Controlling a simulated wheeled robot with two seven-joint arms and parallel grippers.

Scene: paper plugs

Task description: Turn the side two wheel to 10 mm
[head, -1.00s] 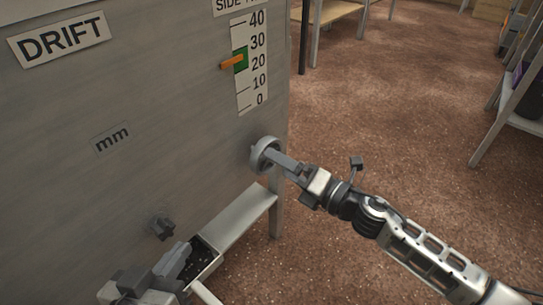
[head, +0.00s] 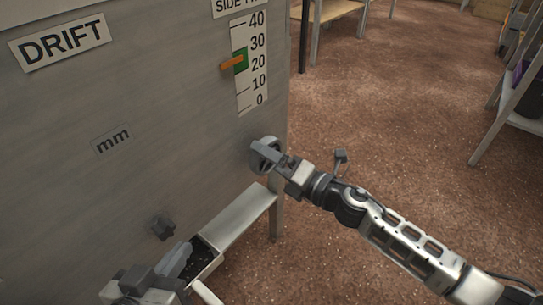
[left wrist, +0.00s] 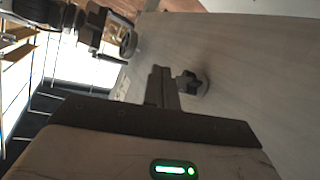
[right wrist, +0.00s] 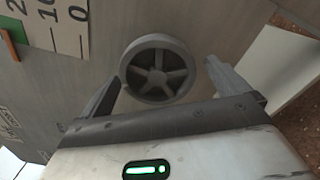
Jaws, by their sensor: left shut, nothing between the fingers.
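The side two wheel (head: 262,150) is a grey handwheel low on the grey panel's right edge. It shows with its spokes in the right wrist view (right wrist: 155,68). My right gripper (head: 279,160) is open at the wheel, one finger on each side of the rim; contact is unclear. The side two scale (head: 250,85) runs from 0 to 40. Its orange pointer (head: 231,63) is near 20, beside a green patch (head: 241,61). My left gripper (head: 184,252) is shut and empty, close to a dark star knob (head: 162,228), also in the left wrist view (left wrist: 190,84).
A metal tray or ledge (head: 240,216) juts out below the wheel, between the two grippers. The panel carries DRIFT (head: 61,42) and mm (head: 112,140) labels. Brown floor is open to the right, with a shelf (head: 510,115) farther off.

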